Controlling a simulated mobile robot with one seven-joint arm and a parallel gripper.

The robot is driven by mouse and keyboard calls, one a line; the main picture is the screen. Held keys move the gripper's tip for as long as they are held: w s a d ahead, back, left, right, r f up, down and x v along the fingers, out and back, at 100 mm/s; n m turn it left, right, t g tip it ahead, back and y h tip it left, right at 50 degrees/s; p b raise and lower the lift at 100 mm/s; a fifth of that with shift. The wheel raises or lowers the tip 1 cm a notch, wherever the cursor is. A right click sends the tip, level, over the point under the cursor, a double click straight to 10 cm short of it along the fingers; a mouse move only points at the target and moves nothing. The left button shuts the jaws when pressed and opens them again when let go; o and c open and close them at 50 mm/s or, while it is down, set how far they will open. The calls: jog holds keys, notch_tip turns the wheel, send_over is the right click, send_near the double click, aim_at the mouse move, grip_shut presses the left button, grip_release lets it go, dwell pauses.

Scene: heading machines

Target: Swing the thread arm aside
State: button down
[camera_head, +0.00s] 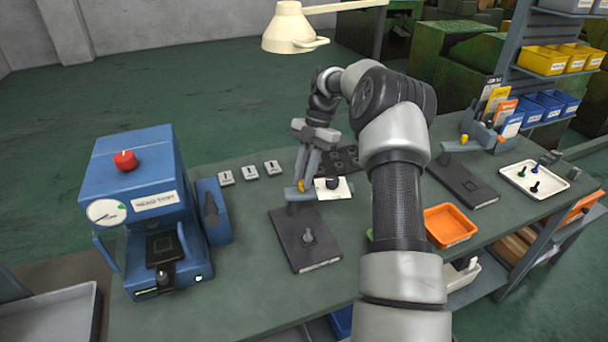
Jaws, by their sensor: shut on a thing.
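A dark flat gauge plate (290,232) lies on the bench in front of my arm. A grey-blue thread arm (294,195) sits on a post at the plate's far edge and lies roughly crosswise over it. A yellow knob (301,187) stands on the thread arm. My gripper (302,181) points down from above and is shut on the yellow knob; its fingers partly hide the knob. A small grey upright part (308,236) stands on the plate's middle, clear of the thread arm.
A blue tester (150,200) stands at left. A white card with a dark round part (333,187) lies just right of the gripper. A second plate (465,187) with its own arm, an orange tray (448,225) and a white tray (533,181) are at right. A lamp (290,28) hangs above.

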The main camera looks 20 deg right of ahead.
jog(key=shift+r, duration=0.1)
jog(key=c, duration=1.7)
grip_release()
jog(key=shift+o, duration=0.2)
